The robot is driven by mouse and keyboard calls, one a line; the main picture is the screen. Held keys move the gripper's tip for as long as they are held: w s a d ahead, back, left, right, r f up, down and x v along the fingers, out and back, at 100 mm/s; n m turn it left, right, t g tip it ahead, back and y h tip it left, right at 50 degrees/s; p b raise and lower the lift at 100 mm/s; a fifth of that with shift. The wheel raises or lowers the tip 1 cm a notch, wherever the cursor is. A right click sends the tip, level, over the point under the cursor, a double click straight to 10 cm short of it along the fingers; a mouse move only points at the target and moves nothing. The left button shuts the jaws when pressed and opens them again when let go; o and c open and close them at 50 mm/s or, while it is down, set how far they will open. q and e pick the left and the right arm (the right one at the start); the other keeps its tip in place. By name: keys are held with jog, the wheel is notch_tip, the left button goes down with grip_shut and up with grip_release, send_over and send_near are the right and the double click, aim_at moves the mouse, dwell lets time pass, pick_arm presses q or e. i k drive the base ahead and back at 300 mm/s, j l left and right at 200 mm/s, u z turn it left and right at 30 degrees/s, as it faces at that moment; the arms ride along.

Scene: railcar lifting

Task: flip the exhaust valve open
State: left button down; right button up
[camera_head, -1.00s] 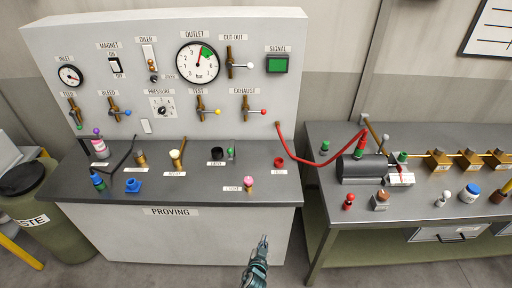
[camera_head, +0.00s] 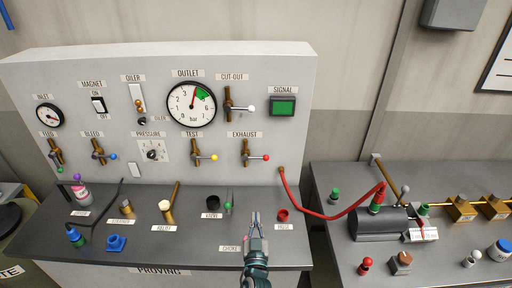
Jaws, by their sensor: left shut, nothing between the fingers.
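The exhaust valve (camera_head: 246,154) is on the grey panel under the EXHAUST label. It has a brass body and a lever that points right and ends in a red knob (camera_head: 265,157). My left gripper (camera_head: 255,216) is over the front of the bench, below the exhaust valve and apart from it. Its fingers point up the picture, are shut and hold nothing. The gripper covers the place by the CHOKE label, so the pink-topped part there is mostly hidden. My right gripper is not in view.
The test valve (camera_head: 195,154) with a yellow knob is left of the exhaust valve, and the cut-out valve (camera_head: 230,106) is above. A red hose (camera_head: 330,214) runs from the panel's right edge to the right bench. A red cup (camera_head: 283,214) stands right of my gripper.

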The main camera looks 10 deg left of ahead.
aim_at(245, 158)
jog(key=i+j, duration=0.1)
jog(key=i, duration=0.3)
jog(key=i+j, duration=0.15)
jog(key=i, duration=0.3)
